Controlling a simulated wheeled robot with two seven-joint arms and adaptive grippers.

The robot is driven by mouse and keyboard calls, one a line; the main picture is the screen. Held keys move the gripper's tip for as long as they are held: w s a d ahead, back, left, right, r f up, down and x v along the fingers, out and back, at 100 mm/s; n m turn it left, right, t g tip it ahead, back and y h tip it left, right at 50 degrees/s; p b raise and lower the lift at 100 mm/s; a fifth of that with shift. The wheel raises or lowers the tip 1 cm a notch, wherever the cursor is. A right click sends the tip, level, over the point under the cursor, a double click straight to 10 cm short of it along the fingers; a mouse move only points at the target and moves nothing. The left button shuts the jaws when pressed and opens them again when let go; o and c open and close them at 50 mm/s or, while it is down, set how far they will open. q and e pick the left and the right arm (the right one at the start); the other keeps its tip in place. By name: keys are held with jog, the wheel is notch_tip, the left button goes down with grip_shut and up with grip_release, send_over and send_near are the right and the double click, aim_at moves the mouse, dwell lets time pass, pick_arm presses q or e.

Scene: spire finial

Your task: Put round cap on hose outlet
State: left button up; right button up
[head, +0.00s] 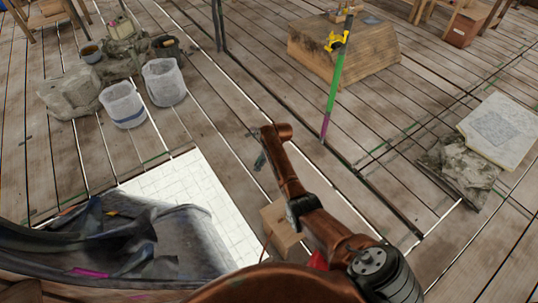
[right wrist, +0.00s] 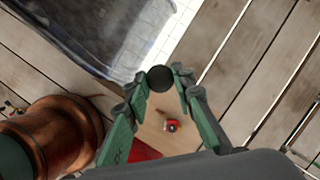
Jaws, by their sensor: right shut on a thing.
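My right gripper (right wrist: 160,84) is shut on the round cap (right wrist: 160,78), a small dark disc pinched between the tips of its green-padded fingers. In the head view my right gripper (head: 260,161) is small and partly hidden by its own wrist, and I cannot make out the cap there. A small red fitting with a dark middle (right wrist: 171,126) shows between the fingers, on or above a tan wooden surface. It may be the hose outlet, but I cannot tell for sure. The cap appears apart from it. My left gripper is not in view.
A small wooden box (head: 280,233) stands beside my right arm. A dark draped sheet (head: 185,240) lies on white tiling (head: 205,185). Two pale buckets (head: 122,104) stand at upper left. A wooden block (head: 340,55) and a striped pole (head: 334,85) stand farther back. Plank floor is bare between.

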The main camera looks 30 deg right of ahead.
jog(key=w+a+r+n+g+y, duration=0.1)
jog(key=w+a+r+n, duration=0.25)
jog(key=r, duration=0.55)
jog(key=w+a+r+n+g, duration=0.1)
jog(key=w+a+r+n, duration=0.1)
jog(key=a+r, duration=0.45)
jog(key=s+a+r+n+g, duration=0.3)
jog(key=s+a+r+n, duration=0.3)
jog(key=a+r+n, duration=0.4)
jog(key=s+n+g+h, duration=0.25)
jog(key=s+n, duration=0.25)
jog(key=s, duration=0.8)
jog(key=s+d+f+n+h, duration=0.1)
jog(key=s+d+n, duration=0.1)
jog(key=s, duration=0.5)
jog(key=s+d+f+n+h, duration=0.1)
jog(key=s+d+n, duration=0.2)
jog(key=s+d, duration=0.2)
jog(key=s, duration=0.3)
jog(key=shift+f, duration=0.25)
jog(key=shift+n, duration=0.25)
